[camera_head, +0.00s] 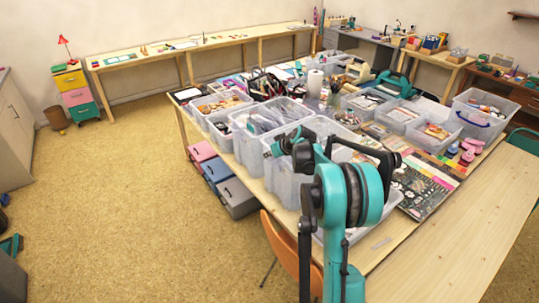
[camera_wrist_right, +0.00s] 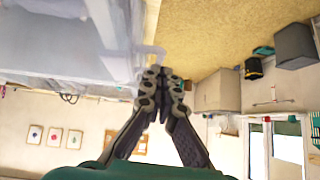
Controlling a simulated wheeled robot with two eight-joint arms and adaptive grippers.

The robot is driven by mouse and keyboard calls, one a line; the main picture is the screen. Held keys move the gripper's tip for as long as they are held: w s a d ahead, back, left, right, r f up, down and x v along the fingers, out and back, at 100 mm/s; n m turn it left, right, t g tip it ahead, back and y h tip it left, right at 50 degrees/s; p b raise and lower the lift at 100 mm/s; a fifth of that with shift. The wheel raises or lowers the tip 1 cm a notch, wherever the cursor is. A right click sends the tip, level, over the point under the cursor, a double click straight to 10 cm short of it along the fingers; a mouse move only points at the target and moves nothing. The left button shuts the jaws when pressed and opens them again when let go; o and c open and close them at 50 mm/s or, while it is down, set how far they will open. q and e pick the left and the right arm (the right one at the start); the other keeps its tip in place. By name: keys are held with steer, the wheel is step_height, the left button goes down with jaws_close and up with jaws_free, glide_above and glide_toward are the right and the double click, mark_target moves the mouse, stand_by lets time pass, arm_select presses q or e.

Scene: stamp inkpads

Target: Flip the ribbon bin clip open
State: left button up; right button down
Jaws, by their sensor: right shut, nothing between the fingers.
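Large clear plastic bins stand on the wooden table in the head view, and one of them (camera_head: 248,160) is close to my right gripper (camera_head: 270,150). I cannot tell its contents clearly. In the wrist view a clear bin wall (camera_wrist_right: 60,60) fills the upper left. A pale clip-like tab (camera_wrist_right: 151,50) sticks out from its edge. My right gripper (camera_wrist_right: 164,78) is shut and empty, its fingertips right by this tab. I cannot tell whether they touch it. My arm hides part of the bins in the head view. My left gripper is not in view.
The table is crowded with clear boxes of craft supplies (camera_head: 432,132) and stamps. An orange chair (camera_head: 280,240) and a grey box (camera_head: 237,197) stand by the table's near side. The floor (camera_head: 130,200) to the left is open.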

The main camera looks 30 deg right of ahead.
steer(key=a+f+n+h+b, duration=0.1)
steer(key=a+f+h, duration=0.1)
steer(key=a+f+n+h+b, duration=0.1)
steer(key=a+n+h+b, duration=0.1)
steer(key=h, duration=0.1)
steer(key=shift+s+a+f+t, duration=0.15)
steer(key=shift+a+f+t, duration=0.1)
steer(key=shift+f+t, duration=0.15)
steer(key=shift+d, duration=0.2)
steer(key=shift+d+r, duration=0.3)
steer(key=shift+d, duration=0.2)
